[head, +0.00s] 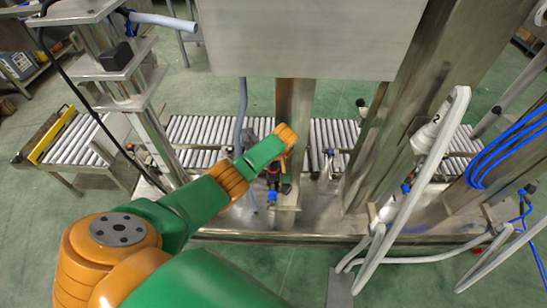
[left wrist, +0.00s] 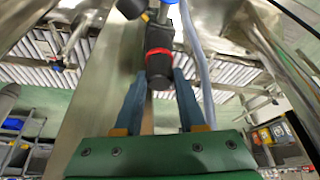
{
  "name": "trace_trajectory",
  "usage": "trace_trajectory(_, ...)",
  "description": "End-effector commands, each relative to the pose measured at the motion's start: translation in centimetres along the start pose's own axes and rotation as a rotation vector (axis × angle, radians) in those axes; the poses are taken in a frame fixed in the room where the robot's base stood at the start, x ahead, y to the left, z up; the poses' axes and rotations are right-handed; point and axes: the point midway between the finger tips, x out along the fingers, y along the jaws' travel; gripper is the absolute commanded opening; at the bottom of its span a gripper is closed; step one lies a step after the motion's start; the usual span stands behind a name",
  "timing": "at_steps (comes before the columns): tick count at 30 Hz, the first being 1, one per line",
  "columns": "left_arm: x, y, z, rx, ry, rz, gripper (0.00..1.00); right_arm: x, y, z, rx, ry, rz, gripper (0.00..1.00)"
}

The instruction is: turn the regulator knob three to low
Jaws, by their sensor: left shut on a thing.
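A black regulator knob with a red ring (left wrist: 159,66) sits between the two blue-grey fingers of my left gripper (left wrist: 160,82) in the left wrist view. The gripper is shut on the knob, with a finger on each side of it. In the head view my green and orange left arm reaches the regulator (head: 273,178) on the steel post, and the wrist hides much of the gripper (head: 280,172). A blue fitting (head: 271,196) shows just below the regulator. I cannot read the knob's setting or number. My right gripper is not in view.
A roller conveyor (head: 205,130) runs behind the post. A large steel panel (head: 310,38) hangs above the regulator. White hoses (head: 415,185) and blue tubes (head: 505,150) stand at the right. A steel base ledge (head: 315,225) lies below.

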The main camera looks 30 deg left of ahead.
Motion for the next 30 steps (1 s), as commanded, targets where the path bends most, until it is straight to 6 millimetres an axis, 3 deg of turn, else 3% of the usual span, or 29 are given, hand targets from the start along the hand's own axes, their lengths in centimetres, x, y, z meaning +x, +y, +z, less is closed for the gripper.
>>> trace_trajectory(12,0.01,0.1,-0.12,-0.12,0.003,-0.048,0.0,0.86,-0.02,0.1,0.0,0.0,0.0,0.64)
trace_trajectory(26,-0.06,0.09,-0.2,-0.127,0.004,-0.052,0.0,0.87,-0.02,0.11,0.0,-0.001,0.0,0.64)
trace_trajectory(27,-0.06,0.09,-0.2,-0.127,0.005,-0.051,0.48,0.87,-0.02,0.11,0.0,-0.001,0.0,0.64)
trace_trajectory(30,-0.05,0.09,-0.17,-0.127,0.004,-0.052,0.71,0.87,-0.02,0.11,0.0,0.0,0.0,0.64)
